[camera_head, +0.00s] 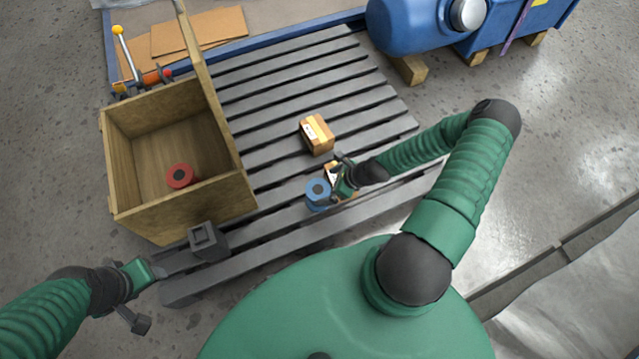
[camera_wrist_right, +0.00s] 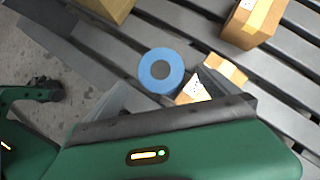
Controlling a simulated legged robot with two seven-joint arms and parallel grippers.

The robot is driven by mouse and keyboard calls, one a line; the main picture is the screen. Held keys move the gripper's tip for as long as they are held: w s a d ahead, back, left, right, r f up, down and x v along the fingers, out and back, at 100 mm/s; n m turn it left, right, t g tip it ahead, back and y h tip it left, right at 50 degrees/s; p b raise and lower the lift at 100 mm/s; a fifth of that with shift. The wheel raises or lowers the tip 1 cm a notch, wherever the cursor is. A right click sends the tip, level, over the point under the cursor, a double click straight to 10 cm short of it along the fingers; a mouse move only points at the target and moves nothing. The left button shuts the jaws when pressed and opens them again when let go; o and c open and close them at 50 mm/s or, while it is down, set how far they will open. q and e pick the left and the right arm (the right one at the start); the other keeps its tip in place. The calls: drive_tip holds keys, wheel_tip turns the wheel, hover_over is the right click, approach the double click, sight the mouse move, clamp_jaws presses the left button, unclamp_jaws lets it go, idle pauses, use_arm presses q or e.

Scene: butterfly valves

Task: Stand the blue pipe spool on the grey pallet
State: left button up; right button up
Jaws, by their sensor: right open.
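The blue pipe spool (camera_head: 318,193) stands upright on the grey pallet (camera_head: 300,83), near its front edge. From above, the wrist view shows its round blue flange (camera_wrist_right: 147,72) with a dark bore. My right gripper (camera_head: 340,180) is open just to the right of the spool, low over the pallet. It does not hold the spool; whether a finger touches it, I cannot tell. My left gripper (camera_head: 143,296) is at the lower left, off the pallet's front left corner, and its jaws are unclear.
A wooden crate (camera_head: 225,192) on the left holds a red spool (camera_head: 180,175). A small carton (camera_head: 317,134) sits mid-pallet, and another carton (camera_wrist_right: 190,92) lies close beside the blue spool. A dark block (camera_head: 208,240) stands at the front left. The pallet's back slats are clear.

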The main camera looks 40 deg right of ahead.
use_arm(q)
drive_tip(key=shift+r, duration=0.25)
use_arm(e)
drive_tip(key=s+a+r+n+g+h, duration=0.1)
drive_tip(key=a+r+n, duration=0.3)
drive_tip(key=r+n, duration=0.5)
drive_tip(key=s+a+r+n+g+h, duration=0.1)
drive_tip(key=a+r+n, duration=0.3)
drive_tip(key=r+n, duration=0.6)
drive_tip(key=s+a+r+n+g+h, duration=0.1)
drive_tip(key=a+r+n, duration=0.3)
drive_tip(key=r+n, duration=0.6)
drive_tip(key=shift+s+n, duration=0.4)
drive_tip(key=shift+s, duration=0.45)
use_arm(q)
drive_tip(key=shift+a, duration=0.1)
use_arm(e)
drive_tip(key=shift+a+r, duration=0.1)
drive_tip(key=shift+a, duration=0.1)
drive_tip(key=shift+d, duration=0.1)
